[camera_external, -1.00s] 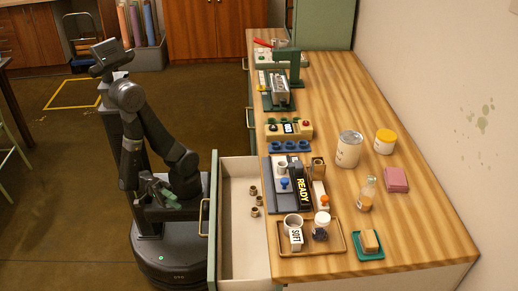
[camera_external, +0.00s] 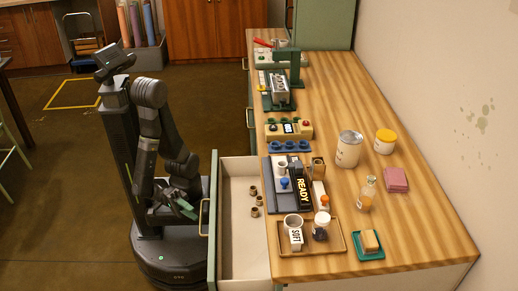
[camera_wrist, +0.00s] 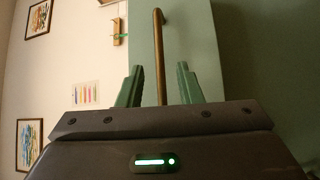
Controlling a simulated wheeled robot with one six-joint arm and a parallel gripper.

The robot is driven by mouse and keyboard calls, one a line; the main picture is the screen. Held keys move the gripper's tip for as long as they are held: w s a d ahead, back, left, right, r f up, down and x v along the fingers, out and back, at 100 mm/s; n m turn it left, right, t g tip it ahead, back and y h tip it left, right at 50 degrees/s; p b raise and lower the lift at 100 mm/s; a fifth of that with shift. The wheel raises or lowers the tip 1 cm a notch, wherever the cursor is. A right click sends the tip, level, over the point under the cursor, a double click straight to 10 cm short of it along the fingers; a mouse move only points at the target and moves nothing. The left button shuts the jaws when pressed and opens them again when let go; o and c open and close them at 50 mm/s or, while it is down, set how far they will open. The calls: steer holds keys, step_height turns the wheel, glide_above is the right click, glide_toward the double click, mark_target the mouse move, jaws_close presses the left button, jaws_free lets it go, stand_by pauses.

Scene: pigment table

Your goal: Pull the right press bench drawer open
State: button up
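The press bench drawer at the near end (camera_external: 240,240), on the right for someone facing the bench, stands pulled well out. It has a pale interior and a green front with an upright brass handle (camera_external: 204,217). My gripper (camera_external: 190,210) is just outside that front, close to the handle. In the wrist view, the green fingers of my gripper (camera_wrist: 159,86) are spread, with the brass handle (camera_wrist: 159,50) showing between them and a gap on each side. The lower end of the handle is hidden behind the gripper body.
Several small brown fittings (camera_external: 255,200) lie in the drawer. The wooden bench top (camera_external: 410,235) holds a tray (camera_external: 311,251), a READY block (camera_external: 303,189), jars and a bottle (camera_external: 367,193). Other handles (camera_external: 250,118) are farther along the bench. Floor left of my base is clear.

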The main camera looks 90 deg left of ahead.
steer(key=shift+b+x, duration=0.45)
steer(key=shift+x, duration=1.9)
jaws_close()
